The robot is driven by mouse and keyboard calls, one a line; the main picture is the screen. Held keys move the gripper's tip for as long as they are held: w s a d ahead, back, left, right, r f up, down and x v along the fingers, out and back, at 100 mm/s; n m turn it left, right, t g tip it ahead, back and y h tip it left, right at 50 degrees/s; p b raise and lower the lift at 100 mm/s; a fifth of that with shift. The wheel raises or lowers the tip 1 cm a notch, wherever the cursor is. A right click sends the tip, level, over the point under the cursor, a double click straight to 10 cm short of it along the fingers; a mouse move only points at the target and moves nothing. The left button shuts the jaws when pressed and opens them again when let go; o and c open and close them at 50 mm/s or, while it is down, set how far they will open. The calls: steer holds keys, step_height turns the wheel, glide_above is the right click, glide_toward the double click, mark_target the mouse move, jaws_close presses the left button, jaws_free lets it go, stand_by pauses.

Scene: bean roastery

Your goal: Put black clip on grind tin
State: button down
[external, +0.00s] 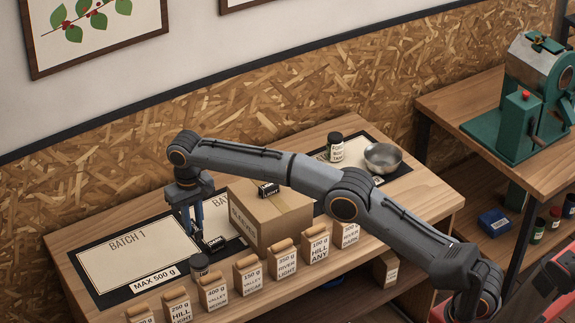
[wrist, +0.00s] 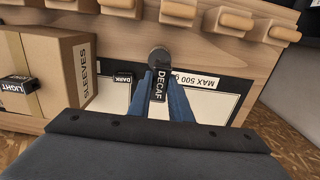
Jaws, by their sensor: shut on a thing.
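My gripper (external: 193,232) points down over the batch mats and is shut on a small black clip marked DECAF (wrist: 159,86), seen between the blue fingers in the wrist view. A small tin with a dark lid (external: 199,264) stands near the front edge of the table, just in front of the gripper; its round lid (wrist: 158,56) shows just beyond the fingertips in the wrist view. The clip appears apart from it. Another black-lidded tin (external: 335,149) stands at the back right by a metal bowl. I cannot read for certain which tin is the grind tin.
A black block marked DARK (wrist: 123,77) lies beside the gripper. A cardboard SLEEVES box (external: 272,222) stands right of it, with a black LIGHT block (external: 268,189) on top. Several paper bags (external: 248,276) line the front edge. The BATCH 1 mat (external: 125,262) is clear.

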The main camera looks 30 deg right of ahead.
mark_target(199, 261)
step_height(199, 261, down, 10)
steer(key=shift+f+p, duration=0.1)
steer(key=shift+p, duration=1.05)
steer(key=shift+f, duration=0.1)
steer(key=c, duration=1.6)
jaws_free()
step_height(199, 261, up, 11)
steer(key=b, duration=0.2)
steer(key=shift+r+b, duration=0.2)
steer(key=shift+b, duration=0.15)
steer(key=shift+r, duration=0.45)
